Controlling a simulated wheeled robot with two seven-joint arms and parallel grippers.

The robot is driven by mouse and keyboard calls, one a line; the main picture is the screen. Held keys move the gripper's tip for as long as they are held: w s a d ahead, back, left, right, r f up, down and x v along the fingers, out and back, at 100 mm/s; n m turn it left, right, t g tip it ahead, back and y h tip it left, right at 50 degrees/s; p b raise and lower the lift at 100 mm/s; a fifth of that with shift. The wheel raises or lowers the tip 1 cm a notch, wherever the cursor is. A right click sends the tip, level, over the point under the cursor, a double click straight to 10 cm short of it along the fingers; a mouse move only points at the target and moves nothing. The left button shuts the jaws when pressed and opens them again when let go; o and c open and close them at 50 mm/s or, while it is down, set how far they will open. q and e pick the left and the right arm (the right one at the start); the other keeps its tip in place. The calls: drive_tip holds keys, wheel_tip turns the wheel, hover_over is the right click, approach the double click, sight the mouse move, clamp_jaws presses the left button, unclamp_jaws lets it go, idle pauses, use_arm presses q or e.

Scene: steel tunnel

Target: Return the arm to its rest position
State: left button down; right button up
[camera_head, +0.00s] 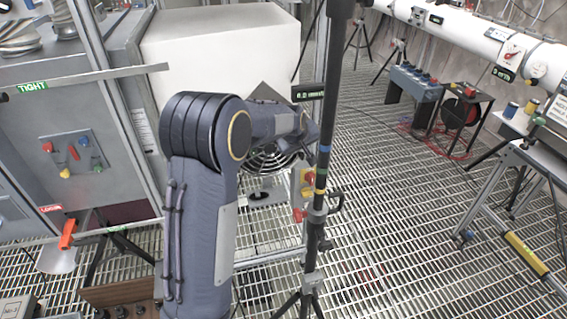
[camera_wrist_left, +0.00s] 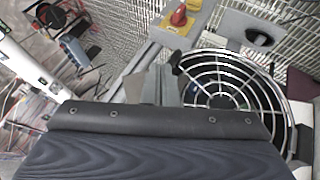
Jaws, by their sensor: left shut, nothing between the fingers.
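My left arm, in a dark padded sleeve, rises from the bottom of the head view, bends at a high elbow and reaches away to the right. My left gripper (camera_head: 309,136) is at its far end, small and partly hidden by the black pole (camera_head: 328,120). In the left wrist view my left gripper (camera_wrist_left: 158,84) shows its grey fingers together, with nothing held. A round fan with a wire guard (camera_wrist_left: 222,85) lies beyond the fingers; it also shows below the forearm in the head view (camera_head: 270,160). My right gripper is not in view.
The pole stands on a tripod close to my left gripper. A white box (camera_head: 222,45) and a grey cabinet (camera_head: 70,120) are at the left. A red-knobbed yellow switch (camera_head: 304,181) is beside the pole.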

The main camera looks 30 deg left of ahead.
use_arm(q)
drive_tip(key=shift+v, duration=1.8)
drive_tip(key=s+d+m+h, duration=0.1)
drive_tip(key=s+d+m, duration=0.1)
drive_tip(key=s, duration=1)
drive_tip(key=s+d+m+g+h, duration=0.1)
drive_tip(key=s+d, duration=0.4)
drive_tip(key=s, duration=0.8)
drive_tip(key=s+d+m+h, duration=0.2)
drive_tip(key=s+d+m, duration=0.2)
drive_tip(key=s, duration=0.8)
drive_tip(key=shift+s+r+m+g, duration=0.15)
drive_tip(key=shift+s+m+g, duration=0.25)
drive_tip(key=shift+m, duration=0.2)
